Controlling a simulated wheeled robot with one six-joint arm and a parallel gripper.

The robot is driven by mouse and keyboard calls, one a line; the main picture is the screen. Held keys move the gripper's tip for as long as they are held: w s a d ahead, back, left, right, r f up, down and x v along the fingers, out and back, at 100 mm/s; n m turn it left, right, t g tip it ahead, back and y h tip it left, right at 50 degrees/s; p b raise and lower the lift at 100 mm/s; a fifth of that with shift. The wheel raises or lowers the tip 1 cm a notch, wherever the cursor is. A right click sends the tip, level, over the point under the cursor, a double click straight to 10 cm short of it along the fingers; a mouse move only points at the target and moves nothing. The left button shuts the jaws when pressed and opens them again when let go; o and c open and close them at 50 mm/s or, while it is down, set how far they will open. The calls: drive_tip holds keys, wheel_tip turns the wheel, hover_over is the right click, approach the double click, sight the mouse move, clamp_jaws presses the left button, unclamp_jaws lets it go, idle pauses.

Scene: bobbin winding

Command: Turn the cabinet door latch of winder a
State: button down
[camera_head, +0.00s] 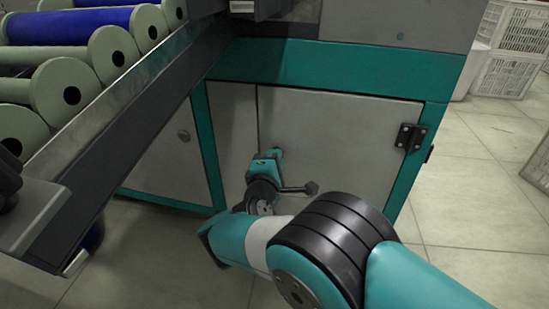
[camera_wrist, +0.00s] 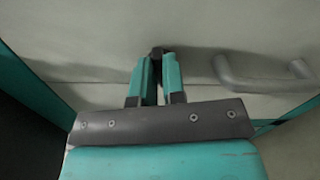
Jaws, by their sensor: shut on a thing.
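The pale grey cabinet door (camera_head: 340,130) of the teal-framed machine is closed in the head view. My gripper (camera_head: 277,153) is at the left part of this door. In the wrist view, my gripper's two teal fingers (camera_wrist: 158,62) are close together against the door, shut on a small dark latch (camera_wrist: 157,51). Only the latch's dark end shows between and beyond the fingertips. The rest is hidden, so I cannot tell how far it is turned. In the head view my gripper hides the latch.
A grey bar handle (camera_wrist: 265,75) is on the door right of my fingers in the wrist view. A black hinge (camera_head: 410,137) is at the door's right edge. A dark rail (camera_head: 120,120) and rollers (camera_head: 70,95) are at left. White crates (camera_head: 510,72) stand at back right.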

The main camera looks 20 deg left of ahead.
drive_tip(key=shift+f+m, duration=0.1)
drive_tip(key=shift+m, duration=1.1)
drive_tip(key=c, duration=1.2)
unclamp_jaws()
